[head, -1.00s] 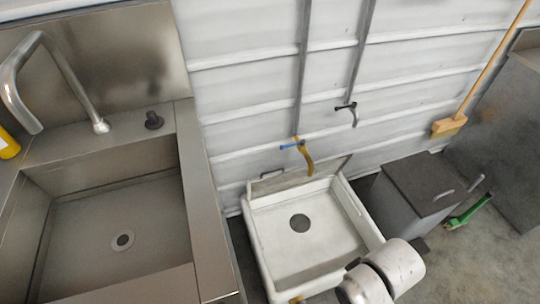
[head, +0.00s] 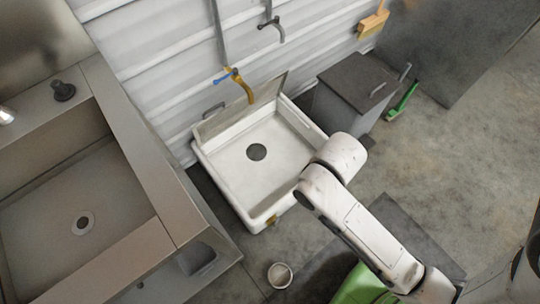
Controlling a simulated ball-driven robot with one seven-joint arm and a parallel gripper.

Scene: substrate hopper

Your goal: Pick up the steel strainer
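I cannot single out the steel strainer for certain. A dark round disc (head: 257,152) lies in the floor of the white basin (head: 216,192); whether it is a strainer or an open drain I cannot tell. A light metal ring with a dark centre (head: 82,222) sits in the floor of the steel sink at the left. A small round whitish cup-like thing (head: 280,275) is on the floor at the bottom; its material is unclear. My white arm reaches up from the lower right to beside the basin's right side. My gripper does not show.
The steel sink (head: 146,152) fills the left. A blue-handled yellow tap (head: 240,84) hangs over the white basin. A grey lidded bin (head: 358,80), a green brush (head: 402,102) and a broom (head: 372,24) stand behind. A green thing (head: 358,288) is at the bottom. Concrete floor at right is open.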

